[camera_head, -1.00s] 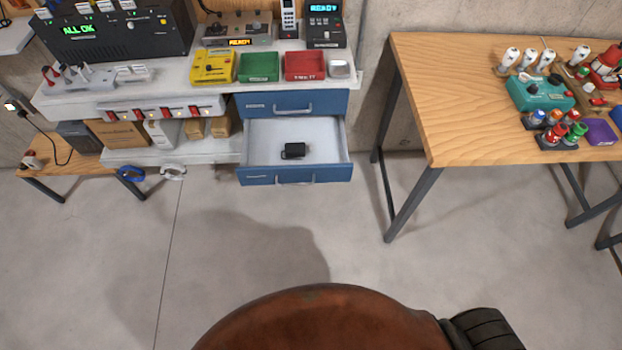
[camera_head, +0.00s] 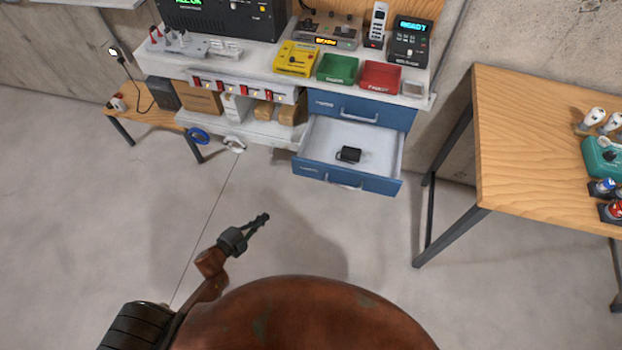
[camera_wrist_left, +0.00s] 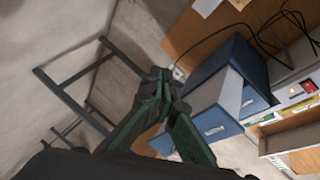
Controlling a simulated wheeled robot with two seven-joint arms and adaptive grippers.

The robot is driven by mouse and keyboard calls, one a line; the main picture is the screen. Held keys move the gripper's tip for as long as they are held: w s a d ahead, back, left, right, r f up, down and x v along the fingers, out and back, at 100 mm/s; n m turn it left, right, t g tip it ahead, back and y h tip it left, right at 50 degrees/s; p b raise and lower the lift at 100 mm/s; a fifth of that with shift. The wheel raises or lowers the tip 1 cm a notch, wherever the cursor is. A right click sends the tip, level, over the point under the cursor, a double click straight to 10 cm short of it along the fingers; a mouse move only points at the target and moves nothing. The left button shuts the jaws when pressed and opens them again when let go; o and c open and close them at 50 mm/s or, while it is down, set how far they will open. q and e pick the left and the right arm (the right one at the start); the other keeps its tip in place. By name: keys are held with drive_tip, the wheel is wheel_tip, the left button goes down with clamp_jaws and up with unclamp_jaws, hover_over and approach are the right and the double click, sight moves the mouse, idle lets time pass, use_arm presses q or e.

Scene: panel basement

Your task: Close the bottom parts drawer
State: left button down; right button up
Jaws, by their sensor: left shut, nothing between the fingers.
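The bottom parts drawer (camera_head: 345,182) is blue with a silver bar handle. It stands pulled open below the shut upper blue drawer (camera_head: 362,110), at the right end of the workbench. A small black box (camera_head: 348,155) lies inside it. My left gripper (camera_head: 264,217) is shut and empty, over the floor in front and to the left of the drawer, apart from it. In the left wrist view the green-grey fingers (camera_wrist_left: 165,78) reach toward the open drawer (camera_wrist_left: 208,122), which appears tilted and is partly covered by them. My right gripper is out of view.
A wooden table (camera_head: 540,150) with dark metal legs stands right of the drawers. The workbench (camera_head: 425,92) carries a yellow device, green and red bins and electronics. A low wooden table (camera_head: 150,120) stands at the left. The floor before the drawer is clear.

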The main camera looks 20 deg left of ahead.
use_arm(q)
drive_tip(key=w+d+r+m+h, duration=0.1)
drive_tip(key=d+r+m+h, duration=0.3)
drive_tip(key=r, duration=0.5)
drive_tip(key=d+r+m+h, duration=0.3)
drive_tip(key=d+r+m, duration=0.2)
drive_tip(key=r, duration=0.4)
approach(321, 174)
drive_tip(key=shift+g, duration=0.3)
drive_tip(key=x, duration=0.5)
drive_tip(key=shift+s+d+r, duration=0.15)
drive_tip(key=shift+d+r, duration=0.05)
drive_tip(key=shift+d, duration=0.15)
drive_tip(key=shift+w+r, duration=0.1)
drive_tip(key=shift+w, duration=0.35)
drive_tip(key=shift+w, duration=0.1)
